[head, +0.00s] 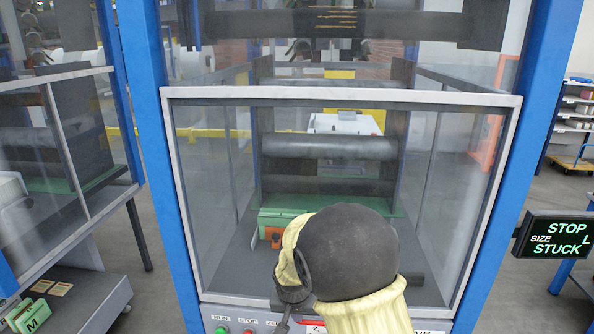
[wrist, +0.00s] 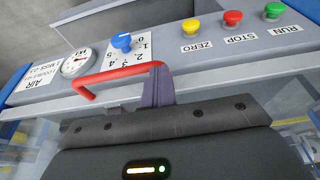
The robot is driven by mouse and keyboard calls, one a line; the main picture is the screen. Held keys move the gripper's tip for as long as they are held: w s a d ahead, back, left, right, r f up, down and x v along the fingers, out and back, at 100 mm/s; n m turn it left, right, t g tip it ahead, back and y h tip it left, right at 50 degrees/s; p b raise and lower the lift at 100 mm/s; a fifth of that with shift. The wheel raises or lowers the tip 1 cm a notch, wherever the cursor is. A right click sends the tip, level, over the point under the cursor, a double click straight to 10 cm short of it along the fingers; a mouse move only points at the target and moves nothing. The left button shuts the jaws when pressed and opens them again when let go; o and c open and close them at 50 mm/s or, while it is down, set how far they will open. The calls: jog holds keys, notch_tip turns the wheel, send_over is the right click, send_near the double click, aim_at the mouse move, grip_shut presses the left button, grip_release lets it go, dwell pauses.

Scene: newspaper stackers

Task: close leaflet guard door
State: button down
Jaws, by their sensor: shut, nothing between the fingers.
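In the head view a clear guard door (head: 340,98) with a pale grey frame spans the front of a blue-framed machine. I cannot tell from these views whether it is fully closed. A red bar handle (wrist: 120,76) shows in the wrist view, along the edge by the control panel. My gripper (wrist: 158,70) is shut and empty. Its purple fingers overlap the right end of the handle; whether they touch it is unclear. In the head view my arm hides the gripper and most of the handle.
The control panel (wrist: 180,45) carries a blue knob (wrist: 124,41), a gauge (wrist: 76,63) and yellow, red and green buttons. A display reading STOP, SIZE, STUCK (head: 556,238) juts out at right. Rollers (head: 330,147) sit behind the clear panel. Another machine stands at left.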

jog(key=shift+s+d+f, duration=0.1)
jog(key=shift+f, duration=0.8)
jog(key=w+a+p+v, duration=0.1)
jog(key=p+v, duration=0.2)
jog(key=v, duration=1.1)
jog(key=s+d+r+p, duration=0.4)
jog(key=s+d+p, duration=0.2)
jog(key=d, duration=0.3)
jog(key=s+d+r+g+p, duration=0.1)
jog(key=s+d+r+p, duration=0.3)
jog(key=s+d, duration=0.4)
jog(key=shift+s+d+n+p, duration=0.25)
jog(key=shift+d+n+p, duration=0.15)
jog(key=shift+p, duration=0.45)
